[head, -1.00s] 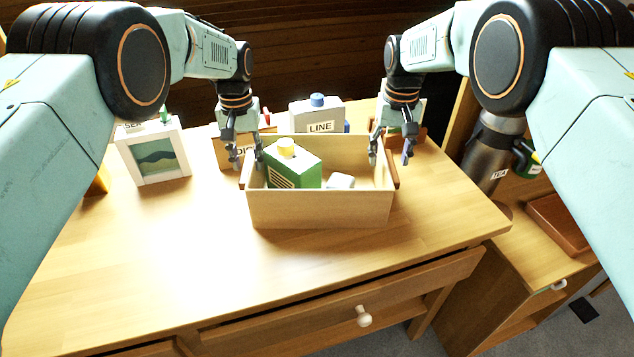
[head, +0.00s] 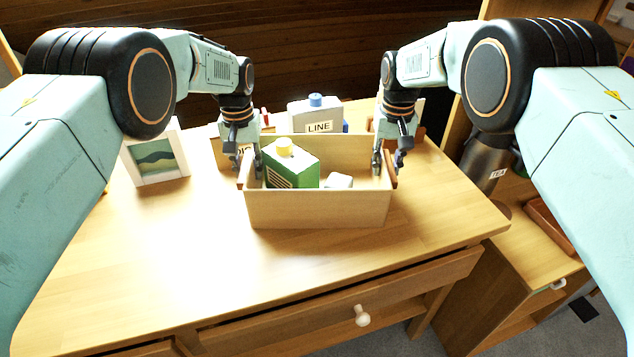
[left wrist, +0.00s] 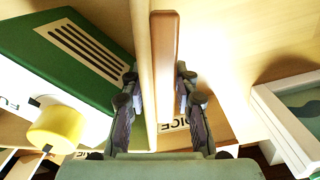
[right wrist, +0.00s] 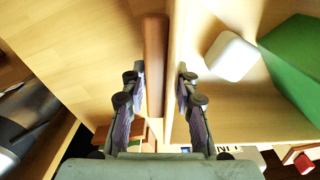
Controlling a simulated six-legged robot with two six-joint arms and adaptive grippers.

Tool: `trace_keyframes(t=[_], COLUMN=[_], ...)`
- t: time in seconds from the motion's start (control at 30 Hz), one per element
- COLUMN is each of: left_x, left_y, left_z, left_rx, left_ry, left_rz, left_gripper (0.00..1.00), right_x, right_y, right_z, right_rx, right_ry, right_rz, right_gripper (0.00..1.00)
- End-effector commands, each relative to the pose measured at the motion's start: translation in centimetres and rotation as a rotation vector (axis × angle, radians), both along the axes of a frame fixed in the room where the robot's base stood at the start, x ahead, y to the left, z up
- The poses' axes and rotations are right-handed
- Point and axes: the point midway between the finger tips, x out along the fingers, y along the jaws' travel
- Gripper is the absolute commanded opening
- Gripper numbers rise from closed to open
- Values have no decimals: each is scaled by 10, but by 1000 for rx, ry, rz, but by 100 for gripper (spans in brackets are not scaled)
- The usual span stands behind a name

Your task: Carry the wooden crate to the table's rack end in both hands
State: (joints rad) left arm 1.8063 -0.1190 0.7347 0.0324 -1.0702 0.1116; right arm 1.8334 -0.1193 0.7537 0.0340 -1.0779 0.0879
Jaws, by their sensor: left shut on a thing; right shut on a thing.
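The wooden crate (head: 318,209) stands on the table (head: 150,260), with a reddish-brown handle on each short side. In it are a green-and-white carton with a yellow cap (head: 290,166) and a small white block (head: 338,181). My left gripper (head: 248,172) is shut on the crate's left side; the left wrist view shows its fingers on both sides of the wall and the brown left handle (left wrist: 164,60). My right gripper (head: 384,168) is shut on the right side, its fingers straddling the wall and the right handle (right wrist: 155,60).
Behind the crate stand a box marked LINE with a blue cap (head: 316,115) and a box partly hidden by my left gripper. A framed picture (head: 157,160) stands at left. A dark flask (head: 484,165) stands at right. The table's front is clear.

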Motion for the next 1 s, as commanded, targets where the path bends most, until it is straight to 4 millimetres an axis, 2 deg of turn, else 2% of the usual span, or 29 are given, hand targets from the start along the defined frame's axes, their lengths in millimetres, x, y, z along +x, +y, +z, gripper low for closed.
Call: trace_keyframes(t=[0.03,0.27,1.0], left_x=[0,0,1], left_y=[1,1,1], left_z=[0,0,3], left_rx=[1,2,2], left_ry=[0,0,-4], left_rz=[1,1,0], left_gripper=[0,0,0], right_x=[0,0,1], right_y=[0,0,-1], right_z=[0,0,3], right_rx=[0,0,-1], right_ry=[0,0,-3], right_rz=[0,0,-1], right_gripper=[19,0,0])
